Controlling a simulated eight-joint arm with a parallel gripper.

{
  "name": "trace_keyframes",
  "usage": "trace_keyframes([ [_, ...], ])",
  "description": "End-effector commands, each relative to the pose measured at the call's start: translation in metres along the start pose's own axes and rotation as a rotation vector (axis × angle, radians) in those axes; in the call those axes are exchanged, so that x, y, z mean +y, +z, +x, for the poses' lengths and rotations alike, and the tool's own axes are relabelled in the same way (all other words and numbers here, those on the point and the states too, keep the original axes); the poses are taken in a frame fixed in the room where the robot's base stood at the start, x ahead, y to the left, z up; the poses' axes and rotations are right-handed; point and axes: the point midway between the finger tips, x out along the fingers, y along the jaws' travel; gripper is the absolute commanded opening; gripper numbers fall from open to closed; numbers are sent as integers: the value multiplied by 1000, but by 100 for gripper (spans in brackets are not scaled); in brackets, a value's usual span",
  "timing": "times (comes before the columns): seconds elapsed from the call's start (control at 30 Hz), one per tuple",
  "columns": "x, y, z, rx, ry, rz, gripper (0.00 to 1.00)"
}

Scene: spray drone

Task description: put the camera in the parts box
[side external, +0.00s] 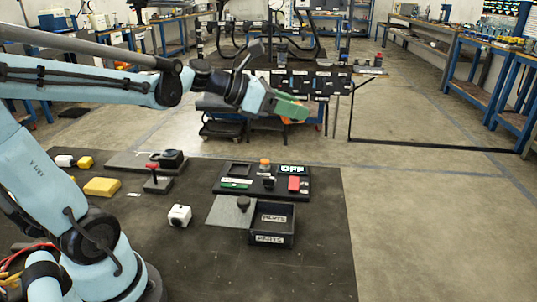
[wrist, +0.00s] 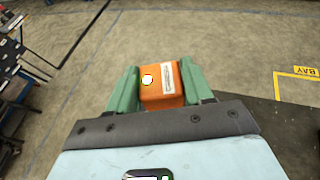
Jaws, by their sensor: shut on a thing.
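My gripper (side external: 290,108) is raised high, well above the dark table, with its green fingers shut on an orange block. In the wrist view the fingers (wrist: 160,82) close on both sides of the orange block (wrist: 162,90), which has a white round spot and a pale label strip. A small white cube with a dark round face (side external: 180,215), which looks like the camera, stands on the table, apart from my gripper. The black open parts box (side external: 272,239), with white labels, sits at the table's right; its inside shows a label and no loose part.
A grey plate with a dark knob (side external: 231,211) lies left of the box. Behind it is a black tray (side external: 225,187) with several small parts. Yellow blocks (side external: 102,187) and a small dark stand with a red knob (side external: 157,182) are at left. The table front is clear.

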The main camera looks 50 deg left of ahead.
Motion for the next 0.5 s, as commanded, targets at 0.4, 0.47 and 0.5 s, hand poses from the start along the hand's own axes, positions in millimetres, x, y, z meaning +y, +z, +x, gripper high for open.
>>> trace_keyframes([
  [0.4, -41, 31, -26, 0, 111, -44, 19],
  [0.47, -43, 32, -28, 0, 115, -48, 19],
  [0.5, -43, 32, -28, 1, 117, -48, 19],
])
